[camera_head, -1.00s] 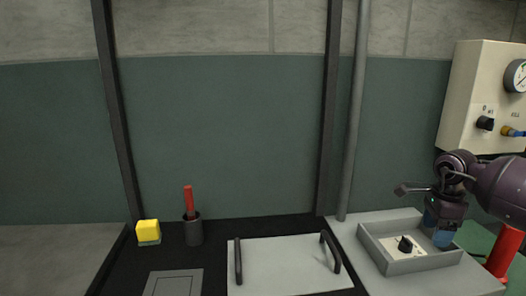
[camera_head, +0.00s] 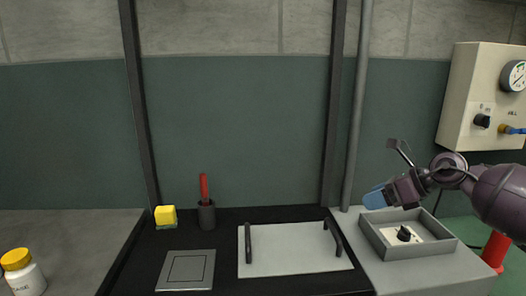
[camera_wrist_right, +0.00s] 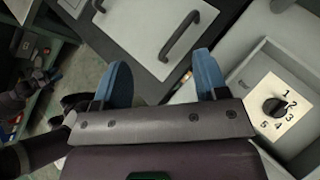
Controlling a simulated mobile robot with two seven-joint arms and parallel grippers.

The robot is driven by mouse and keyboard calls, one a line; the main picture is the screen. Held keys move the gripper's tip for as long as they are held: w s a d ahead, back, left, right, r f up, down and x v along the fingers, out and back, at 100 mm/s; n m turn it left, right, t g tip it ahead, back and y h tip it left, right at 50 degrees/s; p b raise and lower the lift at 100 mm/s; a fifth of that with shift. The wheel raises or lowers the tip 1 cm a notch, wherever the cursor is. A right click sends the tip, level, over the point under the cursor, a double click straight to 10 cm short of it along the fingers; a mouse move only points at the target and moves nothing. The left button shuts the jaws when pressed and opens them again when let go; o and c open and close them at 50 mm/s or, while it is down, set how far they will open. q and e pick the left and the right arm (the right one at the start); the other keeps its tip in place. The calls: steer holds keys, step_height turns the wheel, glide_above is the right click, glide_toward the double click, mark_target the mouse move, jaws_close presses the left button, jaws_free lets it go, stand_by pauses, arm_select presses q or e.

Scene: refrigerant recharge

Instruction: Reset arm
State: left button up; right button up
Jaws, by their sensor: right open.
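My right gripper (camera_head: 374,196) is at the right of the head view, above the grey tray and the table's right part. Its blue fingers point left. In the right wrist view the two blue fingers of the gripper (camera_wrist_right: 165,80) stand apart with nothing between them. The right arm (camera_head: 500,195) comes in from the right edge. My left gripper is not seen in the head view.
A grey tray (camera_head: 440,244) with a black dial (camera_head: 404,234) lies under the arm. A white plate with two black handles (camera_head: 290,262), a red-handled tool in a cup (camera_head: 207,215), a yellow sponge (camera_head: 165,215) and a white bottle (camera_head: 22,275) stand leftward. A gauge panel (camera_head: 470,95) is at right.

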steer(key=s+a+r+m+t+y+p, duration=0.1)
steer(key=s+a+m+t+y, duration=0.15)
steer(key=a+m, duration=0.35)
steer(key=s+a+r+m+t+y+p, duration=0.1)
steer(key=s+a+m+t+y, duration=0.2)
steer(key=m, duration=0.4)
steer(key=s+d+f+m+t+h+p, duration=0.25)
steer(key=s+f+m+h, duration=0.25)
steer(key=s+f+m, duration=0.55)
steer(key=s+d+f+m+t+h+p, duration=0.1)
steer(key=s+d+f+m+t+h, duration=0.15)
steer(key=s+f+m+h, duration=0.75)
arm_select(q)
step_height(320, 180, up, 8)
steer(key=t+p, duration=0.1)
steer(key=p, duration=0.2)
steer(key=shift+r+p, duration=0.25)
steer(key=shift+p, duration=0.05)
arm_select(e)
steer(key=s+d+f+m+g, duration=0.2)
steer(key=s+m, duration=0.3)
steer(key=s, duration=0.4)
steer(key=s+d+f+m+g, duration=0.2)
steer(key=s+f+m, duration=0.3)
steer(key=s, duration=0.5)
steer(key=shift+f+m+g, duration=0.25)
steer(key=shift+m+g, duration=0.1)
steer(key=shift+g, duration=0.2)
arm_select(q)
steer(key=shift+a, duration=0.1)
